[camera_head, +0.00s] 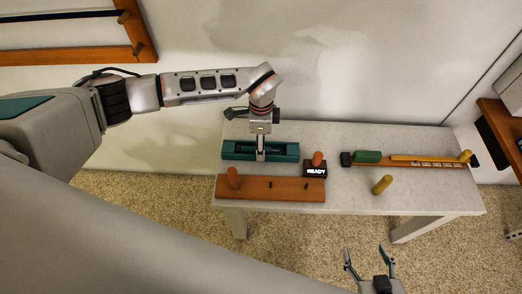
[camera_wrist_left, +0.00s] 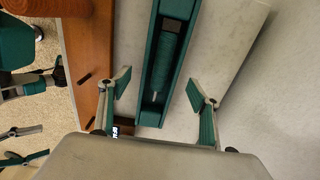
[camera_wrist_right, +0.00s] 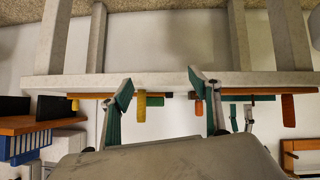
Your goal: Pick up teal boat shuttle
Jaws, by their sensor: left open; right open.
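The teal boat shuttle (camera_head: 232,149) lies on the light table at its back left, long side running left to right. In the left wrist view the shuttle (camera_wrist_left: 148,108) lies between the two fingers, with a dark teal spool (camera_wrist_left: 165,55) in its hollow. My left gripper (camera_wrist_left: 158,88) is open, one finger on each side of the shuttle, with visible gaps to both. In the head view my left gripper (camera_head: 261,152) is over the shuttle's middle and hides part of it. My right gripper (camera_head: 370,262) is open and empty in front of the table, low in the picture.
A brown board (camera_head: 285,189) with an orange knob lies just in front of the shuttle. A black block marked READY (camera_head: 315,170) stands close to its right end. A green piece (camera_head: 367,156), a yellow bar and a yellow peg (camera_head: 382,185) are farther right. The table's right front is mostly clear.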

